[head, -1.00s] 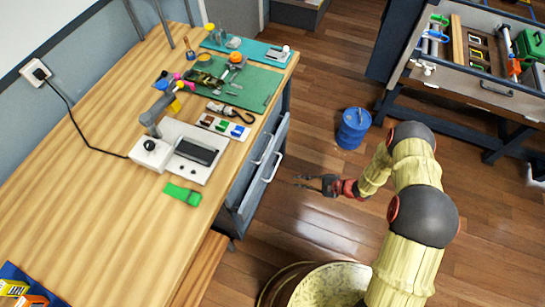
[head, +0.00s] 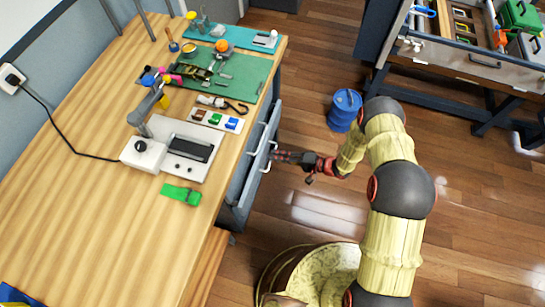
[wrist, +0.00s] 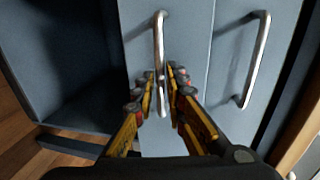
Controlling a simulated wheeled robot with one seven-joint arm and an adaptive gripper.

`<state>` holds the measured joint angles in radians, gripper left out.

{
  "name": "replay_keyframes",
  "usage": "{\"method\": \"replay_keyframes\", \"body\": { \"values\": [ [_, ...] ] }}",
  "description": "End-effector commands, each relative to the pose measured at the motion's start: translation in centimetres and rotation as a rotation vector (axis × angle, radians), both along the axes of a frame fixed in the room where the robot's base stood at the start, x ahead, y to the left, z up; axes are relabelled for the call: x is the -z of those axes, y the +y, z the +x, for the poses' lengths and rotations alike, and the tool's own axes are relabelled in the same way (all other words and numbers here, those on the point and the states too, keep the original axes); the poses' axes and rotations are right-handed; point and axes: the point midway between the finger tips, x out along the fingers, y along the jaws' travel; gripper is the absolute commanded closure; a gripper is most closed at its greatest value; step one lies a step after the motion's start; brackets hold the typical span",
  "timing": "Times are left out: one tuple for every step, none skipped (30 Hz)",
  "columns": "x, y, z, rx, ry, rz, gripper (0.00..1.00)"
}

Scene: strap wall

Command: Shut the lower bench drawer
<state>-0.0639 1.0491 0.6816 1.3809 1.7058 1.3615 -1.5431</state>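The lower bench drawer (wrist: 190,28) shows its blue-grey front in the wrist view, left of the upper drawer (wrist: 228,85), since that view is turned sideways. In the head view the lower drawer (head: 240,207) sticks out from the right side of the bench. Its metal bar handle (wrist: 159,40) runs between the fingers of my gripper (wrist: 163,80). The fingers are close together and look shut on the handle. In the head view my gripper (head: 277,156) reaches the handle from the right. The exact finger contact is hard to see.
The upper drawer's handle (wrist: 254,65) is close beside my gripper. The wooden bench top (head: 95,190) holds tools and a grey device (head: 180,150). A blue can (head: 344,110) stands on the floor behind my arm. A tool cart (head: 475,75) stands at the upper right.

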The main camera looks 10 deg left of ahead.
Motion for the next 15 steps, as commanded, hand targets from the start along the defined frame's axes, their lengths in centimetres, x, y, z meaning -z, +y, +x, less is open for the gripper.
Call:
{"method": "replay_keyframes", "body": {
  "values": [
    [0.3, 0.7, 0.0, -0.002, -0.001, 0.000, 0.87],
    [0.3, 1.0, 0.1, -0.002, -0.001, 0.000, 0.87],
    [0.4, 1.3, 0.1, -0.001, -0.001, 0.000, 0.87],
    [0.4, 1.5, 0.1, -0.001, 0.000, 0.000, 0.87],
    [0.4, 1.7, 0.2, 0.000, 0.000, 0.000, 0.87],
    [0.4, 1.9, 0.2, 0.000, 0.000, 0.000, 0.87],
    [0.4, 2.0, 0.2, 0.000, 0.000, 0.000, 0.87],
    [0.4, 2.0, 0.2, 0.000, 0.000, 0.000, 0.87],
    [0.4, 2.1, 0.2, 0.001, 0.001, 0.000, 0.87],
    [0.4, 2.1, 0.2, 0.001, 0.001, 0.000, 0.87],
    [0.4, 2.1, 0.2, 0.001, 0.001, 0.000, 0.87],
    [0.4, 2.1, 0.2, 0.001, 0.001, 0.000, 0.87],
    [0.4, 2.1, 0.2, 0.001, 0.001, 0.000, 0.87],
    [0.4, 2.1, 0.2, 0.001, 0.001, 0.000, 0.87],
    [0.4, 2.1, 0.2, 0.001, 0.001, -0.001, 0.87]
  ]
}}
